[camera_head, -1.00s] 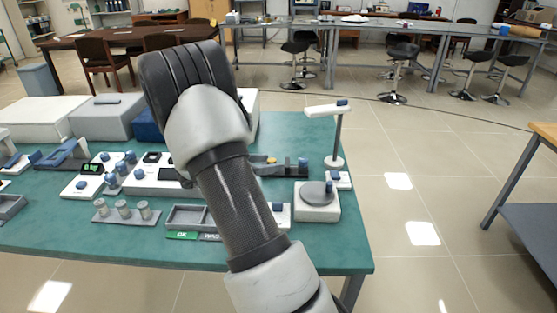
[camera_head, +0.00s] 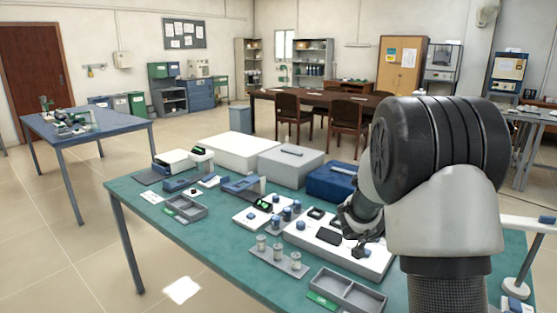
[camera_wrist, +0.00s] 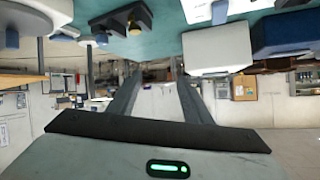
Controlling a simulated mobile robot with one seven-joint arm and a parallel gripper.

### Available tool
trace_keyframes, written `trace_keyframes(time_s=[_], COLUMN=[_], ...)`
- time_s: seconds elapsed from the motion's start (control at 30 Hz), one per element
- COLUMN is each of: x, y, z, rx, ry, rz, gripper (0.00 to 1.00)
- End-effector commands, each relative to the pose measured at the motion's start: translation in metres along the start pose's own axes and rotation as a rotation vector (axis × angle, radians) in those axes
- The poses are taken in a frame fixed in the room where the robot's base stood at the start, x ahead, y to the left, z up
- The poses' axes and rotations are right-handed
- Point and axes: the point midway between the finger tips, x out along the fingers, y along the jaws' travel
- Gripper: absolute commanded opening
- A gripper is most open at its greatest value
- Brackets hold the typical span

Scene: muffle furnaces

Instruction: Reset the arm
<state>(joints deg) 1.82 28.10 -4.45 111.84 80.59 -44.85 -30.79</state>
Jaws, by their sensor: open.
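My arm (camera_head: 445,190) rises at the right of the head view, bent at a large black joint. Behind that joint, my gripper's dark end (camera_head: 362,228) shows over the green table, partly hidden by the arm. In the wrist view, which is upside down, my gripper (camera_wrist: 158,90) has its two dark fingers spread apart with nothing between them. A green light glows on the gripper's body. The fingers point out across the room, and the table surface (camera_wrist: 165,42) lies at the top of the picture.
The green table (camera_head: 225,263) holds white and grey boxes (camera_head: 290,160), a blue box (camera_head: 332,180), a rack of small jars (camera_head: 279,257) and divided trays (camera_head: 345,292). A blue table (camera_head: 85,125) stands at the left. The floor (camera_head: 165,160) between the tables is clear.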

Motion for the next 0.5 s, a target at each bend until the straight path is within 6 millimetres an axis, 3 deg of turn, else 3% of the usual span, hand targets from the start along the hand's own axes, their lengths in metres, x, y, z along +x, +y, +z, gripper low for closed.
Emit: trace_keyframes(time_s=[0.03, 0.1, 0.23, 0.37, 0.4, 0.5], x=[-0.028, -0.07, -0.163, -0.257, -0.281, -0.326], y=[-0.029, -0.062, -0.091, -0.073, -0.059, -0.015], z=[-0.016, -0.026, -0.03, -0.016, -0.009, 0.008], rx=[0.006, -0.014, -0.115, -0.29, -0.354, -0.511], ry=[-0.039, -0.109, -0.251, -0.392, -0.432, -0.517], rz=[-0.137, -0.318, -0.604, -0.799, -0.836, -0.875], gripper=[0.45, 0.45, 0.45, 0.45, 0.45, 0.45])
